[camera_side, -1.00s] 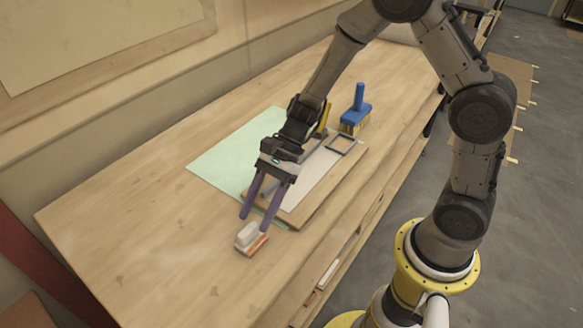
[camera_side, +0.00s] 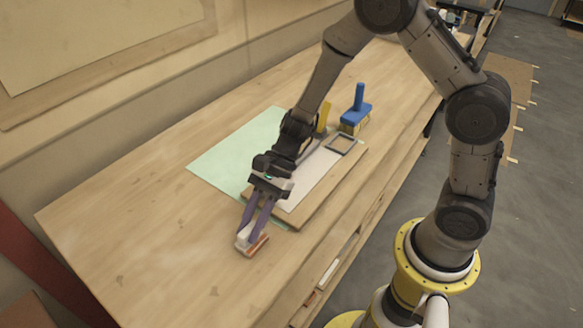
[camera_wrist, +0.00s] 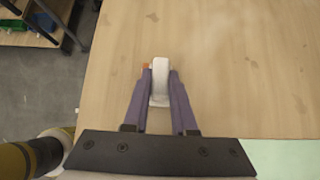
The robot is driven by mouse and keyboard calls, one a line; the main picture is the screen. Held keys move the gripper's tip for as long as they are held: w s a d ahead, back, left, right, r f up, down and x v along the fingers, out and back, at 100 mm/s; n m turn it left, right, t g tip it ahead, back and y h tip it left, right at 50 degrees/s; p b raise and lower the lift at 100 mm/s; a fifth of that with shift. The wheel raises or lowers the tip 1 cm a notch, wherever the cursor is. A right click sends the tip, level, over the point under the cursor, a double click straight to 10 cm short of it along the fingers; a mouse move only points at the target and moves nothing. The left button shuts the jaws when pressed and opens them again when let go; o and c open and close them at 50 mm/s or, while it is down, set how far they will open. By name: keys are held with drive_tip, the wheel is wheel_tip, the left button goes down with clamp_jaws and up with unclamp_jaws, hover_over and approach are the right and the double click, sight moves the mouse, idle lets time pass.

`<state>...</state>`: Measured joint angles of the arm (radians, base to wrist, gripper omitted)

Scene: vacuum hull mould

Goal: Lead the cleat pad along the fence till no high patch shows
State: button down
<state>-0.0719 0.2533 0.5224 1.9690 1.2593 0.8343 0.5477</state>
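The cleat pad, which I take to be the small block with a white grip and an orange-brown base (camera_side: 256,247), rests on the bench near the board's left corner. My gripper (camera_side: 250,229) points down at it, its two purple fingers drawn in on the white grip. In the wrist view the white grip (camera_wrist: 160,92) stands between the fingers, touching or nearly touching both, with a bit of orange showing at left. A wooden board (camera_side: 322,205) with a pale sheet lies beyond, partly hidden by my arm. I cannot tell which edge is the fence.
A pale green mat (camera_side: 222,163) lies under the board. A black square frame (camera_side: 341,144), a blue-handled brush (camera_side: 357,112) and a yellow upright piece (camera_side: 324,116) stand toward the far end. The near left of the bench (camera_side: 130,235) is clear.

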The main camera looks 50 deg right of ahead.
drive_tip(key=shift+r, duration=0.1)
drive_tip(key=shift+r, duration=2.65)
drive_tip(key=shift+s+a+r, duration=0.1)
drive_tip(key=shift+s+r, duration=0.05)
drive_tip(key=shift+s, duration=0.15)
drive_tip(key=shift+s+r+n+g, duration=0.15)
drive_tip(key=shift+s+n+g, duration=0.05)
drive_tip(key=shift+n+g, duration=0.25)
drive_tip(key=shift+m+t, duration=0.45)
drive_tip(key=d, duration=0.5)
drive_tip(key=w+d, duration=0.1)
drive_tip(key=d, duration=0.4)
drive_tip(key=d+r, duration=0.1)
drive_tip(key=d, duration=0.4)
drive_tip(key=shift+w, duration=0.4)
drive_tip(key=shift+f, duration=0.1)
